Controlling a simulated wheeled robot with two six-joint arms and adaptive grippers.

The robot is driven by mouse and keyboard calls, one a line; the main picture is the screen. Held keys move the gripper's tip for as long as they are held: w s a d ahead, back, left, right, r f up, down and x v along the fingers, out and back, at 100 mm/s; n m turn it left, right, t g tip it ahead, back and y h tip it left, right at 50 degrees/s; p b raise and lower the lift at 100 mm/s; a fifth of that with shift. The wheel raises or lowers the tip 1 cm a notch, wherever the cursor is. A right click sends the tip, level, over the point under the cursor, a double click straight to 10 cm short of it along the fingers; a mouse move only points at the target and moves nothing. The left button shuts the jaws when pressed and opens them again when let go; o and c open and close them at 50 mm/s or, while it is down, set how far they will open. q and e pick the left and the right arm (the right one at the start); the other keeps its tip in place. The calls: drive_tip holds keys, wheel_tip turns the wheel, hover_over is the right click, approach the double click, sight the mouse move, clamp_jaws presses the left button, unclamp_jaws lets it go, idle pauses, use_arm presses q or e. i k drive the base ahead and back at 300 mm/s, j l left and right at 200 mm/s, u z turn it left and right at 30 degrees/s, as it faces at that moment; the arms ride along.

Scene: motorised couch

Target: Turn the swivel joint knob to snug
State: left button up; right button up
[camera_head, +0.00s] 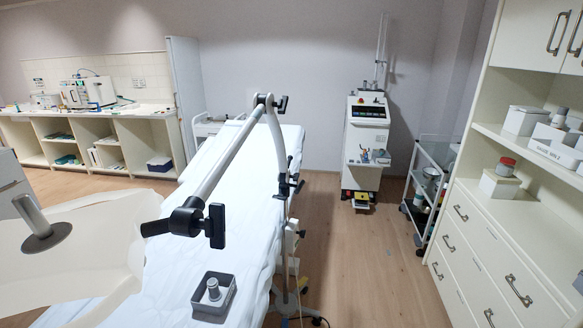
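A pale jointed arm (228,160) slants over the couch, from a black upper joint (262,101) down to a black swivel joint (185,218) at its near end. A black T-shaped knob (216,226) sticks out to the right of this swivel joint. Left of the joint, a short black link leads to a large cream lamp-like head (95,235) with a metal handle (37,218). Similar black knobs sit at the upper joint (282,104) and lower on the upright stand (291,186). How tight any knob is cannot be told. Neither of my grippers is in view.
The couch (165,265) has a white sheet and carries a small grey box (213,297) with a peg. A wheeled machine (365,150) and a cart (428,190) stand behind. Cream drawers (480,250) line the right. The floor (365,270) between is mostly clear.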

sight(295, 177)
drive_tip(key=i+l, duration=0.1)
drive_tip(key=l, duration=0.25)
drive_tip(key=i+l+u, duration=0.1)
drive_tip(key=l, duration=0.25)
drive_tip(key=i+l+u, duration=0.2)
drive_tip(key=u, duration=0.25)
drive_tip(key=i+l+u, duration=0.15)
drive_tip(key=l+u, duration=0.15)
drive_tip(key=u, duration=0.15)
